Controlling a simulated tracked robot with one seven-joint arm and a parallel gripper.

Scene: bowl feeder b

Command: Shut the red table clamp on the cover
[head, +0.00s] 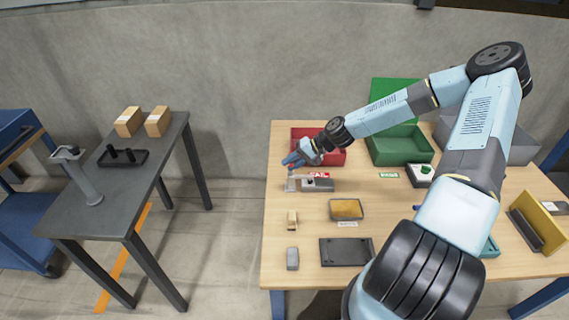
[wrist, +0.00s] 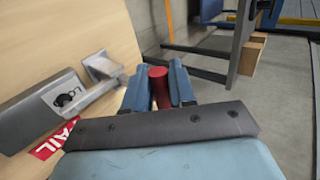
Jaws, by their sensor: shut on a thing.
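My gripper (wrist: 160,88) is shut on the red cylindrical grip of the table clamp (wrist: 158,86), which stands between its two blue fingers. A metal lever (wrist: 97,92) runs from the grey block on the table towards the fingers. A small metal bracket (wrist: 102,67) sits beside it. The grey block (wrist: 35,112) has a pale metal plate with a dark hole on its end. In the head view my gripper (head: 292,161) is just above and behind the grey block with its metal end (head: 316,185). I cannot tell which part is the cover.
A red bin (head: 340,157) stands right behind my gripper, with a red label (head: 319,175) in front of it. A green bin (head: 392,152) is further right. A tan-filled tray (head: 346,209), a dark plate (head: 346,252) and small blocks lie nearer the front. A grey side table (head: 110,190) stands left.

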